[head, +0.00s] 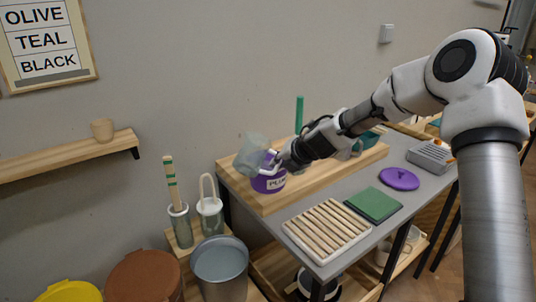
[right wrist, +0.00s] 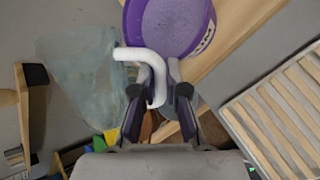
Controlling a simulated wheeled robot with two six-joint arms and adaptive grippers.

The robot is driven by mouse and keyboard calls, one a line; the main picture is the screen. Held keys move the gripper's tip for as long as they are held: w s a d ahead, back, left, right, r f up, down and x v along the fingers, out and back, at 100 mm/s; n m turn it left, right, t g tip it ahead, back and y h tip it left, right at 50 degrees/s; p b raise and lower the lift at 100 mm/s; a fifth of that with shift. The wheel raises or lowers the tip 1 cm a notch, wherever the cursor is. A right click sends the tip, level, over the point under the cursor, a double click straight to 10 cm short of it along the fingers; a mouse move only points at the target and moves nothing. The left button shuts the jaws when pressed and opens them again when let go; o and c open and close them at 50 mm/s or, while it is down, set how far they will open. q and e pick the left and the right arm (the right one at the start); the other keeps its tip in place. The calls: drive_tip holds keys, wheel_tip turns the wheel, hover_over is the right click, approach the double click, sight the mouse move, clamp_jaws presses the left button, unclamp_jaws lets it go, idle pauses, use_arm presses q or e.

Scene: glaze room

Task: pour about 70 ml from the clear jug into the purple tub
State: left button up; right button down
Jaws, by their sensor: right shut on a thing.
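The clear jug (head: 250,154) is held up at the purple tub, close to the wall, and looks tilted. Its white handle (right wrist: 130,54) and cloudy see-through body (right wrist: 82,85) show in the right wrist view. My right gripper (head: 283,161) is shut on the handle. I cannot make out a stream or the jug's liquid level. My left gripper is out of view.
On the grey table lie a slatted rack (head: 326,231), a green slab (head: 373,205), a purple lid (head: 399,179) and a grey box (head: 431,157). A green upright thing (head: 299,113) stands behind my gripper. A grey bucket (head: 220,262) stands below, left of the table.

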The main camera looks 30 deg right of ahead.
drive_tip(key=shift+f+m+g+y+p, duration=0.15)
drive_tip(key=shift+m+g+y+p, duration=0.2)
drive_tip(key=shift+p, duration=0.3)
drive_tip(key=shift+w+f+y+p, duration=0.1)
drive_tip(key=shift+f+y+p, duration=0.15)
drive_tip(key=shift+y+p, duration=0.15)
drive_tip(key=shift+w+d+r+m+g+y+p, duration=0.35)
drive_tip(key=shift+d+y+p, duration=0.2)
drive_tip(key=shift+p, duration=2.55)
drive_tip(key=shift+s+a, duration=0.1)
drive_tip(key=shift+s+a+f, duration=0.1)
drive_tip(key=shift+s+f, duration=0.05)
